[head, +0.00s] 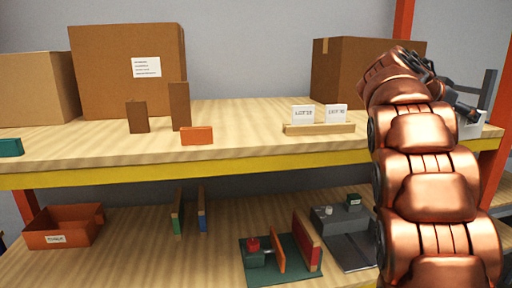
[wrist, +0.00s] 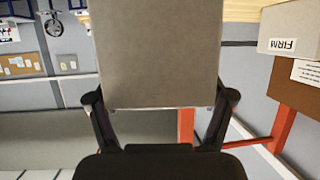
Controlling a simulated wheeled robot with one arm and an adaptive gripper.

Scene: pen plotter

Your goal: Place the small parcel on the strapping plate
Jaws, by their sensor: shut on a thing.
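In the wrist view my gripper (wrist: 160,100) is shut on a flat-faced grey-brown box (wrist: 160,50), which looks like the small parcel. One finger is on each side of it, and its far end is cut off by the top edge. In the head view my copper arm hides most of the gripper, at the right end of the upper shelf. On the lower shelf a grey device (head: 326,222) with a flat dark plate (head: 352,250) stands left of my arm; it may be the strapping plate. My arm covers part of its right side.
The upper shelf holds large cartons (head: 105,85), two small brown blocks (head: 138,118), an orange block (head: 197,135) and a rack with lot cards (head: 318,129). Below are an orange bin (head: 62,232), upright panels (head: 178,212) and a green-based fixture (head: 262,270). The upper shelf's yellow edge (head: 250,160) overhangs.

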